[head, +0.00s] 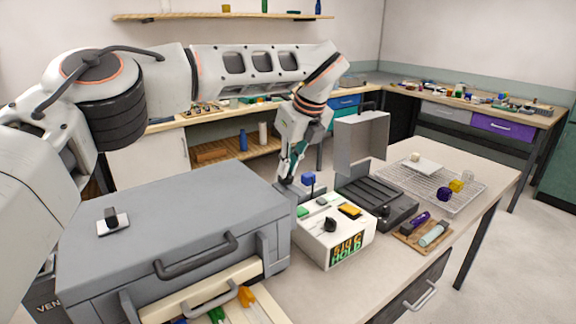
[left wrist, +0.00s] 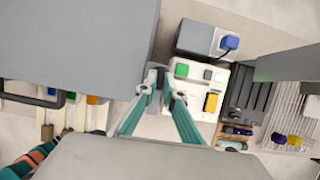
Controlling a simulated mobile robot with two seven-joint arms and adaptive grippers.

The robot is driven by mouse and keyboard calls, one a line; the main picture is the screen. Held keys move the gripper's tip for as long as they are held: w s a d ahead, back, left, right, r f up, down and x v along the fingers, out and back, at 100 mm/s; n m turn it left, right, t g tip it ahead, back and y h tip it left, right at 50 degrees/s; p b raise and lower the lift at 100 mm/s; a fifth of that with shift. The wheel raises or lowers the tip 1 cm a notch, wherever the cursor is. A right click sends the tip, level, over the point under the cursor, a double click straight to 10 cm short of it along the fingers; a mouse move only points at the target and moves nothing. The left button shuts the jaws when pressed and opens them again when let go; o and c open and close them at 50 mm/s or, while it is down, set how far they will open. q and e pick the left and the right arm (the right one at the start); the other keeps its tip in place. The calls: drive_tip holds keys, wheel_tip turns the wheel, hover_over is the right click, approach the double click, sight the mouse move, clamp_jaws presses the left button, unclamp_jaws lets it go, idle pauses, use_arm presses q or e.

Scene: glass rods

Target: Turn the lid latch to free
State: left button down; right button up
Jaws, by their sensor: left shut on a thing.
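A black knob on a small white plate (head: 113,222) sits on top of the big grey box (head: 185,205); it looks like the lid latch. My left gripper (head: 288,178) is far to its right, pointing down between the grey box and a white control box (head: 335,250). In the left wrist view its fingertips (left wrist: 160,84) are close together beside the white box's left edge. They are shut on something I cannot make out. The latch does not show in the left wrist view. My right gripper is not in view.
The white box has a lit display reading HOLD, a green button and a yellow switch (head: 350,211). A grey unit with a blue knob (head: 308,179) stands behind it. A dark tray (head: 400,212), an upright grey panel (head: 361,143) and a wire rack (head: 445,205) are at right.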

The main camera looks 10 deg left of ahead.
sight(300, 191)
use_arm(q)
drive_tip(key=shift+w+r, duration=0.1)
drive_tip(key=shift+r, duration=0.05)
drive_tip(key=c, duration=2.2)
unclamp_jaws()
drive_tip(key=shift+o, duration=0.2)
drive_tip(key=v, duration=1.2)
